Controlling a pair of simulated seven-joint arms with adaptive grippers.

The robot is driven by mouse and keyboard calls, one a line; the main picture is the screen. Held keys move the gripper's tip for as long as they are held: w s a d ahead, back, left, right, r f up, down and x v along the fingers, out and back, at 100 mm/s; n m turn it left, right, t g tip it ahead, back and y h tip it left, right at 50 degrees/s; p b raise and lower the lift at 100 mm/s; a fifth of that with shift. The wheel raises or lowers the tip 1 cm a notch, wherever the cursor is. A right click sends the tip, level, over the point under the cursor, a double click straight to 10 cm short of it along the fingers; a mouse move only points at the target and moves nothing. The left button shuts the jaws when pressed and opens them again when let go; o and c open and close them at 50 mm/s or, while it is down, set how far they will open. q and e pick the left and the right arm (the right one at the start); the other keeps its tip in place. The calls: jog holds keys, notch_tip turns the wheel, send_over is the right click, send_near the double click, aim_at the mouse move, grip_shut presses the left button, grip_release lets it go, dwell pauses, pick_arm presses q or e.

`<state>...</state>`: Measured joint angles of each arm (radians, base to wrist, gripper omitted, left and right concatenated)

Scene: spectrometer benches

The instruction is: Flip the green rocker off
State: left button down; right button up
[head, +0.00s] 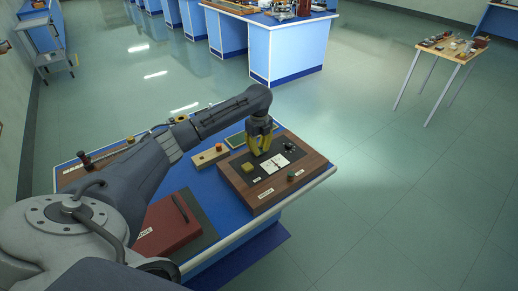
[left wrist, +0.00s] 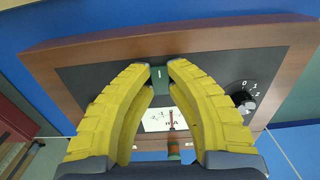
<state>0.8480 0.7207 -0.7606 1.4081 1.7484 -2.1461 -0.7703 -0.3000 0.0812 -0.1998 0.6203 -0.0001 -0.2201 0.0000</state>
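The green rocker (left wrist: 160,75) shows in the left wrist view as a small dark green switch with a light line mark, set in the black face of a wooden panel box (head: 262,206). My left gripper (head: 259,153) is over the far part of this box, pointing down. In the left wrist view its yellow fingers (left wrist: 160,68) are apart, with one tip on each side of the rocker. I cannot tell whether the tips touch it. In the head view the rocker is hidden by the gripper. My right gripper is not in view.
The box also bears a white meter (head: 273,166), a dark dial (left wrist: 242,101), a yellow block (head: 248,168) and a green-topped post (head: 292,177). A small beige box with a red button (head: 219,147) and a red book (head: 168,226) lie to the left on the blue bench.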

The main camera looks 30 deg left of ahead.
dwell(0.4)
pick_arm(q)
jog(key=shift+s+d+t+y, duration=0.1)
jog(key=shift+t+y, duration=0.2)
jog(key=shift+y, duration=0.5)
jog(key=shift+s+d+t+y, duration=0.1)
jog(key=shift+t+y, duration=0.2)
jog(key=shift+y, duration=0.5)
jog(key=c, duration=1.3)
grip_release()
jog(key=shift+w, duration=0.1)
jog(key=v, duration=1.2)
